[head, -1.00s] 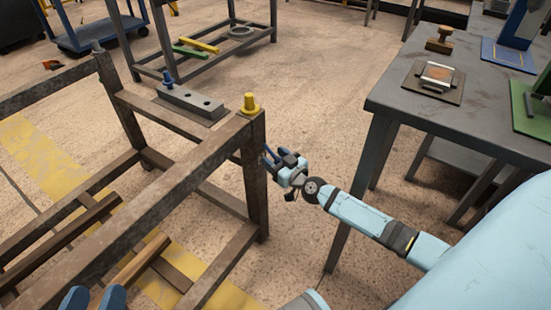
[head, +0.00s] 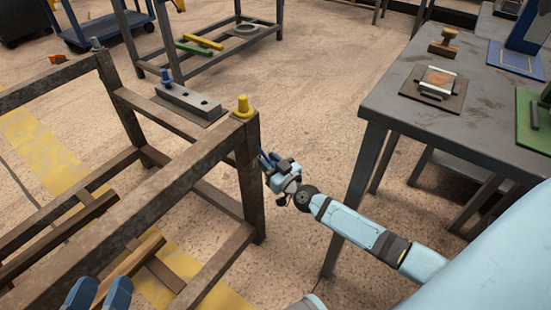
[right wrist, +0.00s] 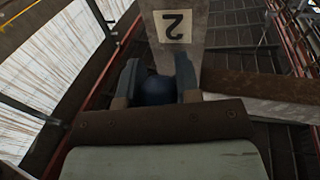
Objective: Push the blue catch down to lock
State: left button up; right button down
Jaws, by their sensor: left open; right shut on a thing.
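The blue catch (right wrist: 158,90) shows in the right wrist view as a dark blue rounded part in front of a rack post (right wrist: 176,32) with an upside-down "2" label. My right gripper (right wrist: 154,84) is shut on it, one finger on each side; the fingers hide its sides. In the head view my right gripper (head: 268,160) is against the right side of the rack's near right post (head: 250,185), below the yellow knob (head: 243,106). The catch's lower part is hidden. My left gripper (head: 99,294) is open at the bottom left, its two blue fingertips apart and empty.
A grey block (head: 188,104) with a blue peg (head: 166,77) lies on the brown rack (head: 150,195). Another rack (head: 235,62) stands behind. Open floor lies between rack and table.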

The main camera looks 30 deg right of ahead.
pick_arm(q)
jog(key=shift+d, duration=0.15)
pick_arm(e)
jog(key=shift+f, duration=0.1)
jog(key=c, duration=0.8)
grip_release()
jog(key=shift+s, duration=0.15)
pick_arm(q)
jog(key=shift+a+r+n+t+p, duration=0.15)
jog(key=shift+r+t+p, duration=0.4)
jog(key=shift+r+p, duration=0.55)
jog(key=shift+a+r+n+t+p, duration=0.1)
jog(key=shift+r+n+t+p, duration=0.15)
jog(key=shift+r+t+p, duration=0.8)
pick_arm(e)
jog(key=shift+s+d+f, duration=0.1)
jog(key=shift+s+d, duration=0.15)
jog(key=shift+s, duration=2)
jog(key=shift+s+d+f, duration=0.15)
jog(key=shift+s+d, duration=0.15)
jog(key=shift+s, duration=1.95)
jog(key=shift+s+d+f, duration=0.1)
jog(key=shift+s+d, duration=0.15)
jog(key=shift+s, duration=2)
pick_arm(q)
jog(key=shift+d+r+g, duration=0.1)
jog(key=shift+r+g, duration=0.25)
jog(key=shift+g, duration=0.15)
jog(key=shift+s+f, duration=0.1)
